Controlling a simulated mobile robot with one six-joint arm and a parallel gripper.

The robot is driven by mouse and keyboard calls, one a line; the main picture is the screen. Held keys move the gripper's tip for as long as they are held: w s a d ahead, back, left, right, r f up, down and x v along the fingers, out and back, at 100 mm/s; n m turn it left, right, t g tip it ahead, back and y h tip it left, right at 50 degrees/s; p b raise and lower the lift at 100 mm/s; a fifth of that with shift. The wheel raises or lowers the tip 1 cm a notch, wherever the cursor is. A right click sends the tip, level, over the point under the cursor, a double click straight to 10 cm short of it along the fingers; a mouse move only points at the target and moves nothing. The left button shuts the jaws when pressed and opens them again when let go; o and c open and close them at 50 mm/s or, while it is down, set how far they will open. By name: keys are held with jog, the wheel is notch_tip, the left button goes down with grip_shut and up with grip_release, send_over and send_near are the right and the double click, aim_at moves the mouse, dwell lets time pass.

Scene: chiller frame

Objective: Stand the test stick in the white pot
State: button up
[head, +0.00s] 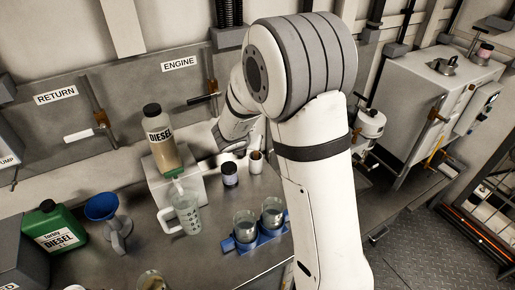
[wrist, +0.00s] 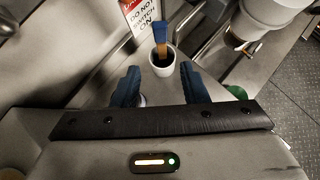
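The white pot (wrist: 163,68) stands upright on the bench and shows a dark inside in the wrist view. The test stick (wrist: 160,35), blue at one end and orange-brown at the other, has its orange end inside the pot's mouth. Its blue end sticks up past the rim. My gripper (wrist: 159,70) is open, its two dark blue fingers apart on either side of the near side of the pot, with nothing between them. In the head view the pot (head: 255,166) is beside my arm; my fingers are hidden there.
A small dark jar (head: 230,174) stands left of the pot. A diesel bottle (head: 161,140) stands on a white block (head: 165,192). A clear jug (head: 187,213), a blue holder with two beakers (head: 255,240), a blue funnel (head: 101,207) and a green can (head: 52,230) are nearer.

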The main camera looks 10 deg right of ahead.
jog(key=s+a+r+n+y, duration=0.4)
jog(key=s+r+n+y, duration=0.55)
jog(key=n, duration=1.35)
jog(key=s+d+r+n+g+h, duration=0.1)
jog(key=s+d+n, duration=0.3)
jog(key=s+n, duration=0.5)
jog(key=s+d+r+n+g+h, duration=0.2)
jog(key=s+d+n+g+h, duration=0.1)
jog(key=s+n, duration=0.6)
jog(key=s+d+h, duration=0.1)
jog(key=s, duration=0.2)
jog(key=shift+s+d+r+g, duration=0.15)
jog(key=shift+s+d+g, duration=0.1)
jog(key=shift+d+g, duration=0.1)
jog(key=shift+a+h, duration=0.15)
jog(key=shift+h, duration=0.1)
